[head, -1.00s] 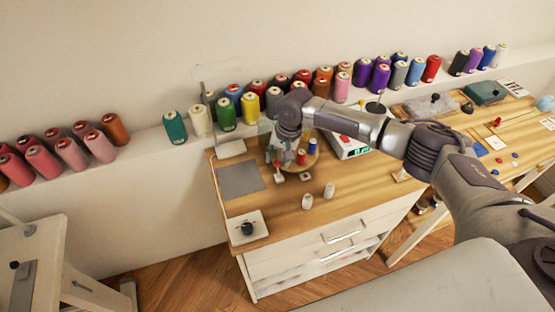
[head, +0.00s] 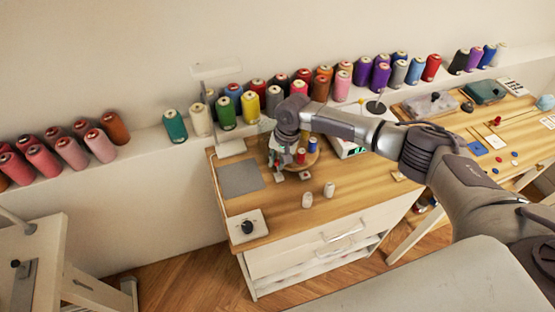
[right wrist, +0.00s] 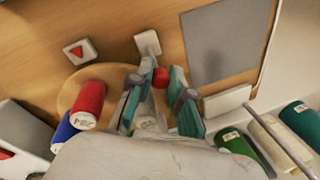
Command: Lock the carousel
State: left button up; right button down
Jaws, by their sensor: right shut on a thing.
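The carousel is a round wooden disc (right wrist: 72,94) on the dresser top. It carries a red spool (right wrist: 88,104) and a blue spool (right wrist: 64,131), which also show in the head view, red (head: 301,156) and blue (head: 312,144). My right gripper (right wrist: 160,79) points down at the disc's edge. Its teal-padded fingers are closed around a small red ball knob (right wrist: 160,77). What the knob is fixed to is mostly hidden. In the head view my right gripper (head: 279,160) hides the knob and part of the disc. My left gripper is not in view.
Two small white plates lie by the disc, one marked with a red triangle (right wrist: 75,51), one plain (right wrist: 147,43). A grey mat (head: 240,178), a black-knobbed box (head: 247,227) and two pale spools stand nearby. Thread cones line the ledge behind. The dresser's front top is mostly clear.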

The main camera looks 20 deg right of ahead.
jog(key=shift+s+r+t+p, duration=0.2)
jog(key=shift+s+t+p, duration=0.6)
jog(key=shift+p, duration=1.15)
jog(key=shift+s+r+t+p, duration=0.15)
jog(key=shift+s+t+p, duration=0.2)
jog(key=shift+t+p, duration=1.2)
jog(key=shift+s+f+t+p, duration=0.25)
jog(key=shift+s+t+p, duration=0.1)
jog(key=shift+p, duration=0.5)
jog(key=shift+s+f+n+t, duration=0.2)
jog(key=shift+n+t, duration=0.1)
jog(key=shift+t, duration=0.1)
jog(key=shift+s+f+t+y+b, duration=0.2)
jog(key=shift+s+t+y+b, duration=0.1)
jog(key=shift+t+b, duration=0.35)
jog(key=shift+s+d+t+b, duration=0.1)
jog(key=shift+s+t+b, duration=0.1)
jog(key=shift+t+b, duration=0.3)
jog(key=shift+s+t+b, duration=0.15)
jog(key=shift+t+b, duration=0.3)
jog(key=shift+t, duration=0.3)
jog(key=c, duration=1.1)
grip_release()
